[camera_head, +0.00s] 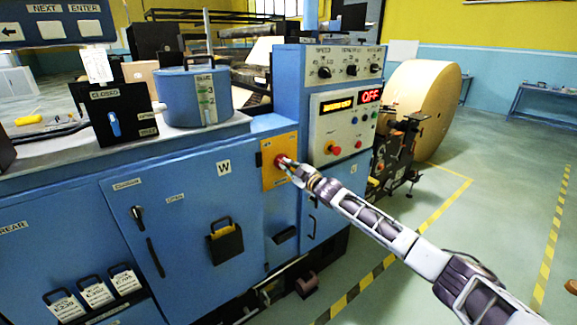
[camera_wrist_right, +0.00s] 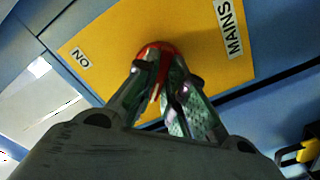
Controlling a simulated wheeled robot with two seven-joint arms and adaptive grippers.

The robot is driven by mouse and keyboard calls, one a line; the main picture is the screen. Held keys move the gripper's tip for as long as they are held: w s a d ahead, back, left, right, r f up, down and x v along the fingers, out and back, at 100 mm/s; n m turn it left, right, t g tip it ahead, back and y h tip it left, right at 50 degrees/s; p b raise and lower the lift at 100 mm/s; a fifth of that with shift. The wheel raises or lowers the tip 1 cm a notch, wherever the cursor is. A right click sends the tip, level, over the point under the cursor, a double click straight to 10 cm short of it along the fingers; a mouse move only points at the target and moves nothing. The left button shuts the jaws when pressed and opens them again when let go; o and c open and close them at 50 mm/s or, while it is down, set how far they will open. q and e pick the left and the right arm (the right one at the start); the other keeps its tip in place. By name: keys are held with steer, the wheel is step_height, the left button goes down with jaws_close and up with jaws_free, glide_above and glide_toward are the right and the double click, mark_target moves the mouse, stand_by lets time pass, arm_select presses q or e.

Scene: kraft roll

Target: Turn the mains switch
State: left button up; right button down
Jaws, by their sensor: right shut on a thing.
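The mains switch is a red knob on a yellow plate (camera_head: 267,176) on the front of the blue machine. In the right wrist view the red knob (camera_wrist_right: 163,47) shows between and behind my fingers, and the yellow plate (camera_wrist_right: 110,50) carries the labels "MAINS" and "NO", seen rotated. My right gripper (camera_head: 287,164) reaches in from the right and is shut on the red knob; it also shows in the right wrist view (camera_wrist_right: 160,85). The fingers cover much of the knob, so its exact angle is hard to tell. My left gripper is not in view.
A control panel (camera_head: 345,122) with a lit display reading "OFF" stands right of the plate. A blue cabinet door (camera_head: 185,210) is to the left. A big kraft roll (camera_head: 425,105) stands behind at the right. Open floor (camera_head: 490,190) lies at the right.

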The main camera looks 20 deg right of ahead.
stand_by(0.4)
steer(key=c, duration=1.5)
jaws_free()
steer(key=shift+s, duration=0.1)
steer(key=shift+v, duration=1.05)
steer(key=v, duration=0.9)
steer(key=shift+s, duration=0.3)
steer(key=shift+d, duration=0.15)
